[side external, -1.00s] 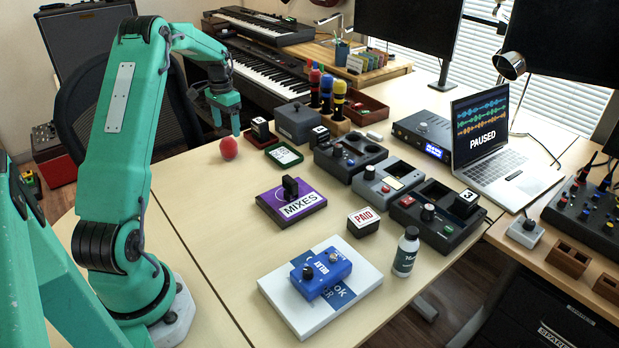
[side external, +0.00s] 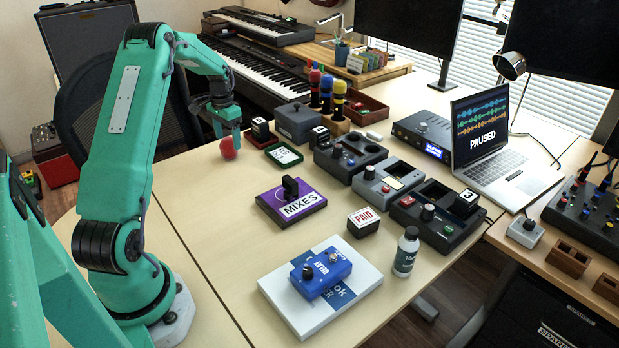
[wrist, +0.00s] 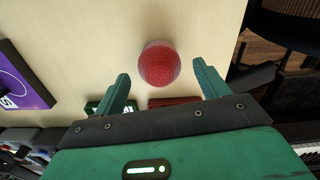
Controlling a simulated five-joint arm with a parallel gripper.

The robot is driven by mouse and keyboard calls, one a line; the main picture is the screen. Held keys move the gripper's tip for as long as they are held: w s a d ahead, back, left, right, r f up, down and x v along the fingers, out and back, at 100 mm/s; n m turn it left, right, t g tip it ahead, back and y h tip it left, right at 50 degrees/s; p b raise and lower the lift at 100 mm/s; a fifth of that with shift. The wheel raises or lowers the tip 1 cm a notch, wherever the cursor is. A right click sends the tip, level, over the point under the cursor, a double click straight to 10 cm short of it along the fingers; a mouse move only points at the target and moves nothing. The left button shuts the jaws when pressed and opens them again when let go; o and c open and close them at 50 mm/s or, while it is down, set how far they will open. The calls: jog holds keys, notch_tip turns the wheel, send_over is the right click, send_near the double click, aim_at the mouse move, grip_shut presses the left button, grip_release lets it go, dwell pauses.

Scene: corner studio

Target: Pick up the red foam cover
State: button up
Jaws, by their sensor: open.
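The red foam cover (side external: 228,152) is a round red ball on the pale desk, near its left edge. In the wrist view the red foam cover (wrist: 159,64) has a fine mesh-like surface and sits just beyond and between the two fingertips. My gripper (wrist: 161,72) is open, with one finger to each side of it and nothing held. In the side view my gripper (side external: 231,138) points down at the cover, one finger just to its right and partly behind it. I cannot tell whether a finger touches the cover.
A green-framed card (side external: 284,155) and a small black-and-red block (side external: 260,131) stand close to the right of the cover. A purple MIXES box (side external: 291,204) lies nearer the camera. Bare desk is free in front of the cover.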

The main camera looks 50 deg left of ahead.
aim_at(227, 138)
jog(key=shift+s+f, duration=0.1)
jog(key=shift+f, duration=1.75)
jog(key=c, duration=1)
jog(key=shift+c, duration=0.2)
jog(key=shift+r, duration=0.15)
jog(key=shift+r, duration=0.55)
jog(key=r, duration=0.3)
jog(key=shift+d+r, duration=0.1)
jog(key=shift+d, duration=0.25)
jog(key=w+d+r, duration=0.3)
jog(key=d+r, duration=0.3)
jog(key=d, duration=0.4)
jog(key=shift+d+r, duration=0.2)
jog(key=shift+d, duration=0.15)
